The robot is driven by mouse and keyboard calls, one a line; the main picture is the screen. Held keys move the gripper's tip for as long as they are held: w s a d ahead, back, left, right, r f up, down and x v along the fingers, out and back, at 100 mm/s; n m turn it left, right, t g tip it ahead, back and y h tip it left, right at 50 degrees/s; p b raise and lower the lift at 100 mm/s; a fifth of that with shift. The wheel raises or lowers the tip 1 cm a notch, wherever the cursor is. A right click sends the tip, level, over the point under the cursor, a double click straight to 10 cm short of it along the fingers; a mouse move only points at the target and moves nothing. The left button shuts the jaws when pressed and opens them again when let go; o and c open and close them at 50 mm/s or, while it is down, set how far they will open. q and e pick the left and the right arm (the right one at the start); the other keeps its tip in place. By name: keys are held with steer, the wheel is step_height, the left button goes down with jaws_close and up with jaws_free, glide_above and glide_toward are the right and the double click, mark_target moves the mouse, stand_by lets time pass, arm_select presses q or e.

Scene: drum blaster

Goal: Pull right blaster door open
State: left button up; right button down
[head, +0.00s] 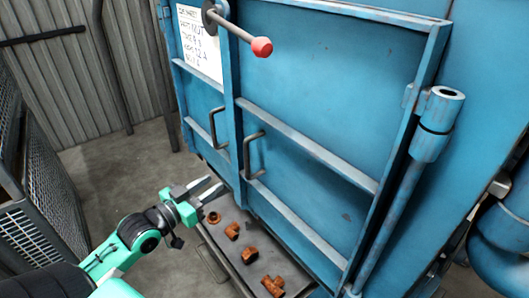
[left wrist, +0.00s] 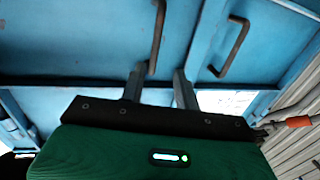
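The right blaster door (head: 310,110) is a large blue ribbed panel that looks shut against the left door (head: 200,90). Its bent metal handle (head: 248,156) stands near the seam; the left door's handle (head: 213,128) is just beside it. My left gripper (head: 216,186) is open and empty, below and left of the right door's handle, apart from it. In the left wrist view, the picture seems turned over; the right door's handle (left wrist: 157,38) shows beyond the gap between my fingers (left wrist: 160,88), and the left door's handle (left wrist: 233,48) is to its right. My right gripper is not in view.
A metal tray (head: 228,218) with several rusty pipe fittings (head: 272,286) sits below the doors. A red-knobbed lever (head: 262,46) juts from the doors' upper part. A hinge post (head: 437,125) is at right. A wire-mesh cage (head: 35,200) stands at left; floor between is clear.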

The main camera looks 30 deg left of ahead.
mark_target(245, 160)
arm_select(q)
steer(key=w+d+p, duration=0.1)
steer(key=w, duration=0.2)
steer(key=w+d+p, duration=0.1)
steer(key=w+p, duration=0.1)
steer(key=w, duration=0.2)
steer(key=w+d+r+p, duration=0.1)
steer(key=w+p, duration=0.1)
steer(key=w, duration=0.2)
steer(key=shift+w, duration=0.2)
steer(key=shift+w+d, duration=0.15)
steer(key=shift+w, duration=0.8)
steer(key=shift+f, duration=0.1)
jaws_close()
